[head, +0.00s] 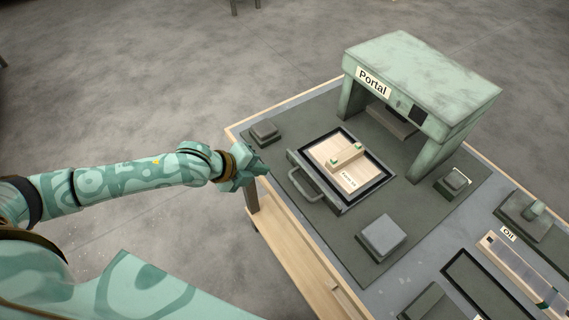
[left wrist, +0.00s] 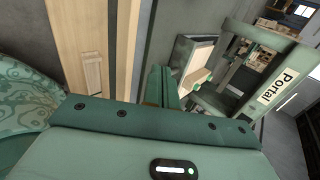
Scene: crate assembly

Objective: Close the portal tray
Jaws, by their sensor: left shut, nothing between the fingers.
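The portal (head: 420,85) is a green arch-like housing with a "Portal" label, standing at the back of the bench; it also shows in the left wrist view (left wrist: 240,85). Its tray (head: 378,200) lies pulled out in front of it, dark-rimmed, with a grey handle (head: 304,187) on its near left side. A light wooden panel (head: 338,158) with small green parts lies in the tray. My left gripper (head: 262,168) is shut and empty, left of the handle and apart from it, near the bench's edge. The tray partly shows in the left wrist view (left wrist: 196,62). My right gripper is not in view.
Grey blocks sit around the tray: one at back left (head: 264,132), one in front (head: 382,236), one at right (head: 454,182). A labelled wooden part (head: 520,270) lies at the lower right. Open floor (head: 130,90) is left of the bench.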

